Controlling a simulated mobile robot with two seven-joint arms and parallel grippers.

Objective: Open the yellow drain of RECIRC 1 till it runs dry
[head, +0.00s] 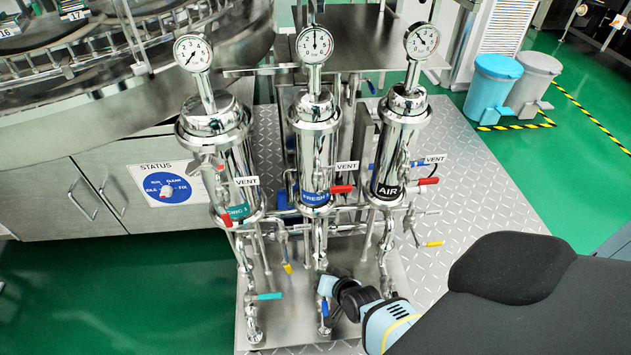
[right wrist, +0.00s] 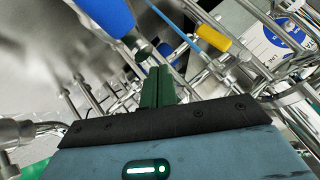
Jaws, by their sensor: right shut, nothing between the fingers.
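The RECIRC 1 housing (head: 228,160) is the left of three chrome filter housings in the head view; its teal label is partly covered. A yellow handle (head: 287,268) hangs pointing down, low and to the right of this housing. A yellow handle (right wrist: 213,38) also shows in the right wrist view, up and to the right of the fingertips and apart from them. My right gripper (right wrist: 155,72) has its dark green fingers together with nothing between them. In the head view my right arm reaches in low in front of the middle housing. My left gripper is not in view.
The FRESH (head: 314,150) and AIR (head: 395,160) housings stand close to the right. A teal handle (head: 268,296), a blue handle (head: 325,307) and another yellow handle (head: 433,244) stick out among the pipes. A large blue part (right wrist: 100,15) is near my fingers. Chequered plate floor (head: 480,215) is clear at right.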

